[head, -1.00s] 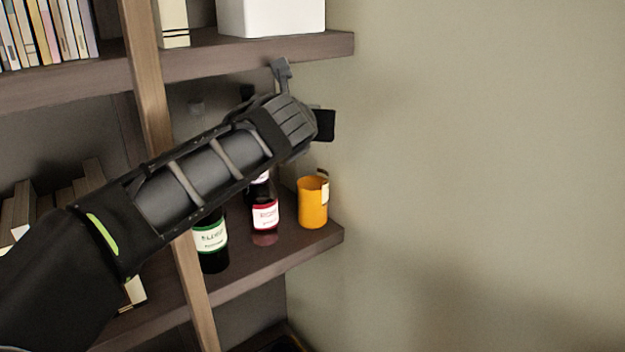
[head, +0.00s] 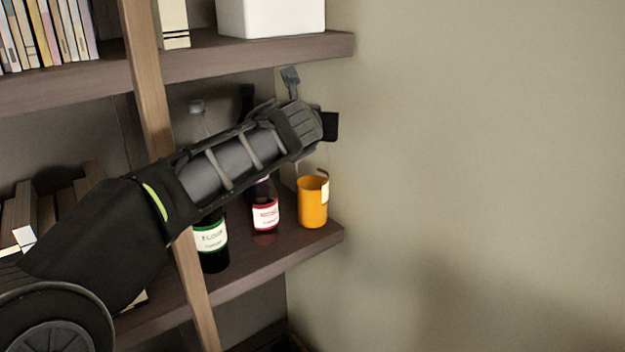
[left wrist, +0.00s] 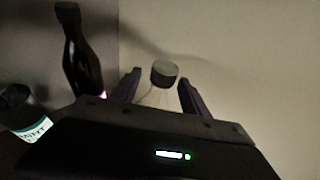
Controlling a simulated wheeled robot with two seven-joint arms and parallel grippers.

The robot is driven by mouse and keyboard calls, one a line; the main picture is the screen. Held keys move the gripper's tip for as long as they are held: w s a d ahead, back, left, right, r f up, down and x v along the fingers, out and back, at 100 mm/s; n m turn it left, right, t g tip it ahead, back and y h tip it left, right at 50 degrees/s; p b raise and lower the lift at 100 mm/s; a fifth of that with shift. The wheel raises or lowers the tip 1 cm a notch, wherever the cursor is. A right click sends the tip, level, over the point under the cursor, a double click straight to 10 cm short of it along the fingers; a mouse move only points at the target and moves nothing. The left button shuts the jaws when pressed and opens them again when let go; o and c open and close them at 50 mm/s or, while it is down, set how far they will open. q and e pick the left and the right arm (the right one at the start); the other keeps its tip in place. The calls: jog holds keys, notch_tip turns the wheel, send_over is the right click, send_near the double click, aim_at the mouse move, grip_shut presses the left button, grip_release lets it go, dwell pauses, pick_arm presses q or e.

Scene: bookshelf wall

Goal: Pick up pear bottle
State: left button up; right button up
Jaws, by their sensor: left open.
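A clear bottle with a grey cap (left wrist: 164,74), whose glass barely shows, stands between the fingers of my left gripper in the left wrist view. No readable label marks it as the pear bottle. I cannot tell whether the fingers touch it. In the head view my left gripper (head: 312,102) is open at the shelf's right end, above and behind the orange mug (head: 312,204), and my arm hides much there. Another grey-capped clear bottle (head: 197,107) shows partly behind my arm, farther left. My right gripper is not in view.
A green-labelled dark bottle (head: 211,244) and a red-labelled dark bottle (head: 265,215) stand on the lower shelf (head: 258,263). A dark bottle (left wrist: 84,58) is left of the fingers. The upper shelf (head: 260,56) is above, the bare wall (head: 480,170) right.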

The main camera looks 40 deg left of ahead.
pick_arm(q)
grip_shut()
dwell(0.4)
dwell(0.9)
jog(key=shift+r, duration=0.15)
